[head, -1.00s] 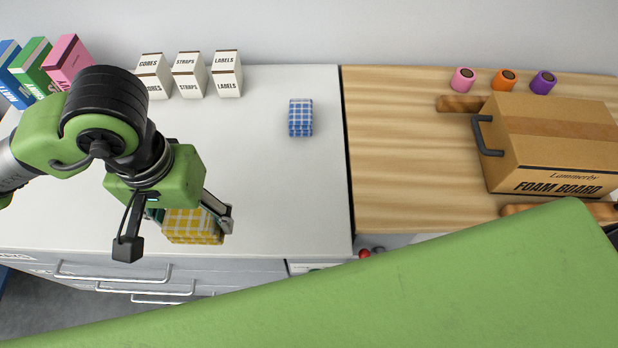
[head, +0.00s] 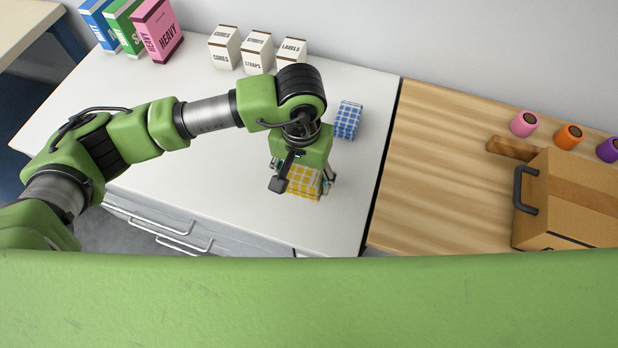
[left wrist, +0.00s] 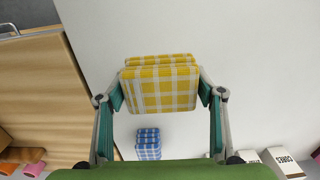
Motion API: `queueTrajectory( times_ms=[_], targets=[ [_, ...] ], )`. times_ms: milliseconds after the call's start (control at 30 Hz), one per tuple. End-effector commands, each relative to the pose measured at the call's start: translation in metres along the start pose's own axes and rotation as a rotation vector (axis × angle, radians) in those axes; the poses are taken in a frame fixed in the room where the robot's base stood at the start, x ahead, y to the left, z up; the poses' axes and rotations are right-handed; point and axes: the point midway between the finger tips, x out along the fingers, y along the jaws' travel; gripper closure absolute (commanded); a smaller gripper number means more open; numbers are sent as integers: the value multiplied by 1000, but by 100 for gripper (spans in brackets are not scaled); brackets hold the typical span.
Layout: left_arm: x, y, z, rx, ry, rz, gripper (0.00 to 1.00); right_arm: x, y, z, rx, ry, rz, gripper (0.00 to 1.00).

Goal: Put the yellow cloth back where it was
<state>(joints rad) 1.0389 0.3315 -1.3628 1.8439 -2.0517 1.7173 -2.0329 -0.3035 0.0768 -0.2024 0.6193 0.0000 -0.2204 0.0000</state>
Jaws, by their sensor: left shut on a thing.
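The yellow checked cloth (head: 304,182) is folded into a thick pad. My left gripper (head: 304,185) is shut on it, over the front part of the white counter. In the left wrist view the yellow cloth (left wrist: 160,86) sits between the two fingers of the left gripper (left wrist: 160,97). Whether it touches the counter I cannot tell. A blue checked cloth (head: 348,119) lies folded on the counter behind and to the right of the gripper; it also shows in the left wrist view (left wrist: 148,143). My right gripper is not in view.
The white counter (head: 345,205) is clear around the cloths. To the right, a wooden top (head: 425,165) bears a cardboard box (head: 575,200) with a dark handle and several coloured rolls (head: 568,136).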

Motion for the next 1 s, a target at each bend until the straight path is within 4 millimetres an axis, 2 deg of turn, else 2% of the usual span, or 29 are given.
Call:
queueTrajectory(
  times_ms=[267,400,533,967,1000],
  targets=[
    [19,8,-13,0,-2,0,58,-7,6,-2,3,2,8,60],
    [36,8,-13,-1,-6,0,58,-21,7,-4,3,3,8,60],
    [48,9,-14,0,-3,1,58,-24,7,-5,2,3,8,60],
    [55,8,-15,1,0,0,58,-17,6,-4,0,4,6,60],
    [53,8,-14,0,0,0,30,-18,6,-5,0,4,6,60]
  ],
)
